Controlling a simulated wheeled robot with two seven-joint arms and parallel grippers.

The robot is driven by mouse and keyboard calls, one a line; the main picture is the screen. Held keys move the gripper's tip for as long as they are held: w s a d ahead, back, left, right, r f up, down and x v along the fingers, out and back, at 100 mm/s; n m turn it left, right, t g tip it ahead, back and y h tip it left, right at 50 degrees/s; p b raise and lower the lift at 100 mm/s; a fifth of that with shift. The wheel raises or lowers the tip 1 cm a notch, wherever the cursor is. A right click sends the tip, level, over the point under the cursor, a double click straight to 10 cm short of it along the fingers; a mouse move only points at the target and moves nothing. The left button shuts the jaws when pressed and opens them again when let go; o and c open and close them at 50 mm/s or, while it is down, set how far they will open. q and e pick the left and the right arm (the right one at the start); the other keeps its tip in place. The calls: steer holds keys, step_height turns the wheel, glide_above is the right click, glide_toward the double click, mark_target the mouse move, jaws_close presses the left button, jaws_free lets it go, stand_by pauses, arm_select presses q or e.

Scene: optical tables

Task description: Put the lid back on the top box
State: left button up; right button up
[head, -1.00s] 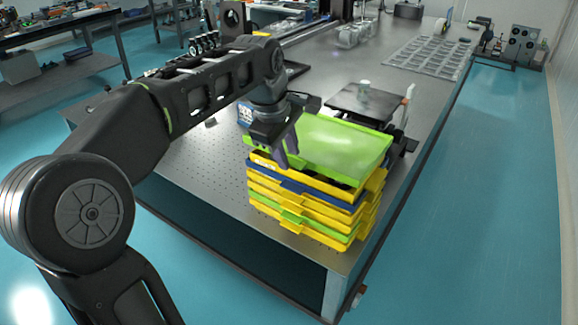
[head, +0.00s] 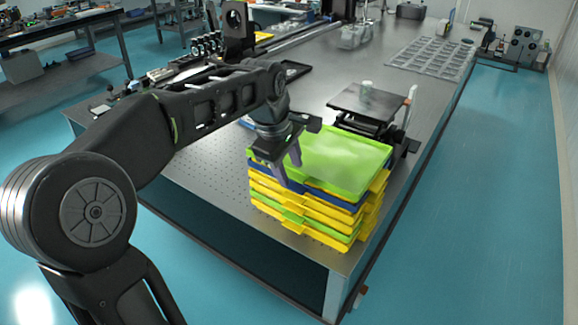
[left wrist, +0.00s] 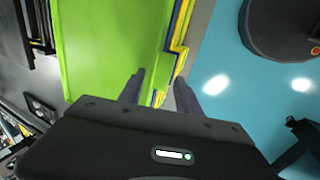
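The bright green lid (head: 340,160) lies about flat on top of the stack of yellow, blue and green boxes (head: 310,215) at the table's near corner. The top box is mostly hidden under it; I cannot tell whether the lid is fully seated. My left gripper (head: 288,170) points down at the lid's near left edge, with its two fingers apart. In the left wrist view the lid (left wrist: 105,45) fills the left half, and the open fingers (left wrist: 158,92) stand about its edge, one over the green and one outside. My right gripper is not in view.
The perforated table (head: 215,155) is clear to the left of the stack. Clear trays (head: 430,57) lie farther back. The table edge is close to the stack's right.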

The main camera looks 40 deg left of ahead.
arm_select(q)
steer(key=shift+o, duration=0.6)
steer(key=shift+s+r, duration=0.15)
steer(key=shift+r, duration=0.4)
steer(key=v, duration=1.1)
